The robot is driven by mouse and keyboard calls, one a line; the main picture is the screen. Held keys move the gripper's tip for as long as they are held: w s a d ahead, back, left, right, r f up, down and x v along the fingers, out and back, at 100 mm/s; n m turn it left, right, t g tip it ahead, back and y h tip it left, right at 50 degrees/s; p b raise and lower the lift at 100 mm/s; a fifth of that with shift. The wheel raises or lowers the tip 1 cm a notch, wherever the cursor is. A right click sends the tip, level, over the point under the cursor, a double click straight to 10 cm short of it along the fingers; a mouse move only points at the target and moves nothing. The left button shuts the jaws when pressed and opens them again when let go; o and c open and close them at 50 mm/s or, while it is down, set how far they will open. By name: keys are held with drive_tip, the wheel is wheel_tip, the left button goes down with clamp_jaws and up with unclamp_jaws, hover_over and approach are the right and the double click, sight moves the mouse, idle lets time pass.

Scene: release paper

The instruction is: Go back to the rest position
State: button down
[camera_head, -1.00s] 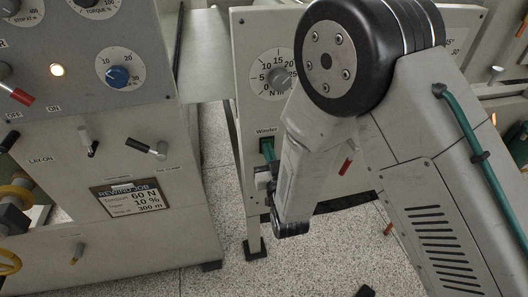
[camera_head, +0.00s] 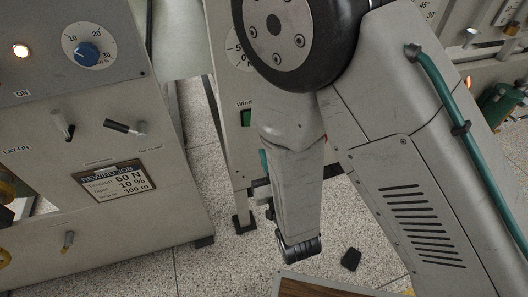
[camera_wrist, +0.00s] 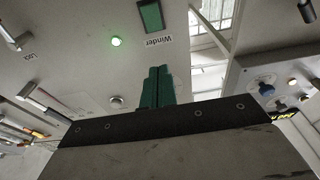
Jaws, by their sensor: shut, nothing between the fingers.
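My arm fills the middle of the head view, in front of the winder panel. My gripper's green fingers (camera_wrist: 157,88) stand together at the centre of the wrist view, closed and empty. In the head view only a small green part of my gripper (camera_head: 263,160) shows at the left of my forearm; the rest is hidden. In the wrist view the fingers point toward the panel with the "Winder" label (camera_wrist: 159,41), a green rectangular switch (camera_wrist: 150,16) and a lit green lamp (camera_wrist: 116,41). I cannot tell the gap between fingertips and panel.
A grey control cabinet (camera_head: 110,215) with a blue knob (camera_head: 87,54), levers and a rewind job card (camera_head: 115,181) stands at left. Speckled floor (camera_head: 200,185) is open between the machines. A brown-topped surface (camera_head: 315,288) shows at the bottom edge, near a small black object (camera_head: 351,259).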

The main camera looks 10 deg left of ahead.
idle(0.4)
drive_tip(key=s+d+f+g+h, duration=0.1)
drive_tip(key=d+f+g+h, duration=0.15)
drive_tip(key=f+g, duration=0.35)
drive_tip(key=s+d+f+g+h, duration=0.1)
drive_tip(key=s+f+g+h, duration=0.1)
drive_tip(key=f+g+h, duration=0.3)
drive_tip(key=s+d+r+m+g+h, duration=0.1)
drive_tip(key=s+d+r, duration=0.3)
drive_tip(key=d+r, duration=0.6)
drive_tip(key=s+d+r+m+g+h, duration=0.1)
drive_tip(key=s+d+r+m+g, duration=0.1)
drive_tip(key=d+r, duration=0.9)
drive_tip(key=s+d+r+m+g+h, duration=0.1)
drive_tip(key=s+d+r+m, duration=0.2)
drive_tip(key=s+d+r, duration=0.3)
drive_tip(key=d+r, duration=0.5)
drive_tip(key=d, duration=0.1)
drive_tip(key=shift+s+g, duration=0.15)
drive_tip(key=shift+g, duration=0.15)
